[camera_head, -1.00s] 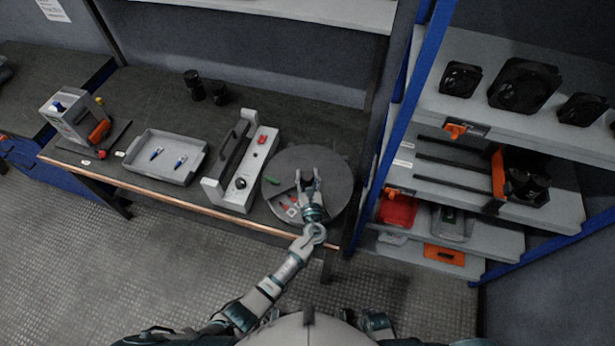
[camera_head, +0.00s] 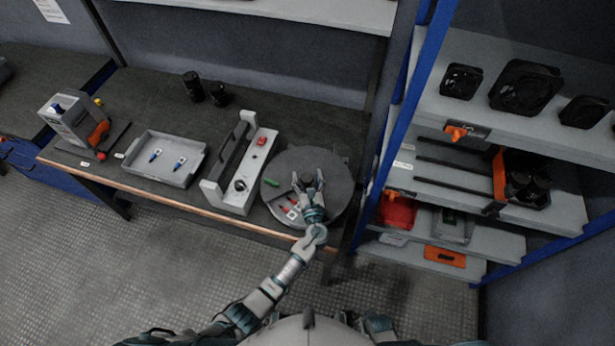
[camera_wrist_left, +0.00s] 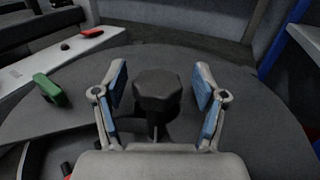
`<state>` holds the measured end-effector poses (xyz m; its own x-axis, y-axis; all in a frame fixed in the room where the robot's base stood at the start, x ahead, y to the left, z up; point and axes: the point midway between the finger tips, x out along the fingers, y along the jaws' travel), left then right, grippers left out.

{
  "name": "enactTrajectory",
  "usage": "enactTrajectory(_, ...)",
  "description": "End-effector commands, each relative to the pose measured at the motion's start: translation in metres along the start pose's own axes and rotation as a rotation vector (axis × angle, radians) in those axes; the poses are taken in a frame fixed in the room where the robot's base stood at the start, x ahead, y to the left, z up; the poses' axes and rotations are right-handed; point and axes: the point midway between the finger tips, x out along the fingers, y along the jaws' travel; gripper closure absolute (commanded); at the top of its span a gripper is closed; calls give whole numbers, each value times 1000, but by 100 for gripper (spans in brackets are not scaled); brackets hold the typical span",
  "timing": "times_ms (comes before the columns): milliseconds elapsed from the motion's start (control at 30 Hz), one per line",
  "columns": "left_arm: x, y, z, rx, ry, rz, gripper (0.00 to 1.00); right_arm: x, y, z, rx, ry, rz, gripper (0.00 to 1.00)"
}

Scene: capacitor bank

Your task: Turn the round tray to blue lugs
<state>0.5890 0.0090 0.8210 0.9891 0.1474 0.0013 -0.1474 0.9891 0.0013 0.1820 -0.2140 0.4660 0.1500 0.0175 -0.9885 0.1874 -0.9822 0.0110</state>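The round grey tray (camera_head: 335,165) sits at the right end of the bench, and it fills the left wrist view (camera_wrist_left: 215,70). A black knob (camera_wrist_left: 157,92) stands up from the tray. My left gripper (camera_head: 308,180) is over the tray, and in the left wrist view its blue-padded fingers (camera_wrist_left: 160,90) are open on either side of the knob, with gaps showing. A green piece (camera_head: 271,182) and red lugs (camera_head: 293,198) are at the tray's left and front. Two blue lugs (camera_head: 179,163) lie in the rectangular tray (camera_head: 143,174). My right gripper is not in view.
A grey fixture with a black handle (camera_head: 234,160) stands left of the round tray. Two black cylinders (camera_head: 206,90) stand behind. A blue-framed shelf (camera_head: 385,130) with black fans rises close on the right.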

Motion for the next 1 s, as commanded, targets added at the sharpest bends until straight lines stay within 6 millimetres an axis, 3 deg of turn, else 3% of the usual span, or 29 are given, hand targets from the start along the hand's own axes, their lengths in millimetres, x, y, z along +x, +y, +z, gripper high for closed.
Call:
enactTrajectory(233, -16, 0, -3, 0, 4, 0, 29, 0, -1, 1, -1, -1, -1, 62)
enactTrajectory(500, -75, -1, -3, 1, 5, -2, 29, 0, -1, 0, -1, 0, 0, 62)
enactTrajectory(700, -107, -2, -3, 2, 4, -1, 29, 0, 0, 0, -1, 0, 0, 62)
enactTrajectory(1000, -118, -2, -2, 2, 2, 0, 29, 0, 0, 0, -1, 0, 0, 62)
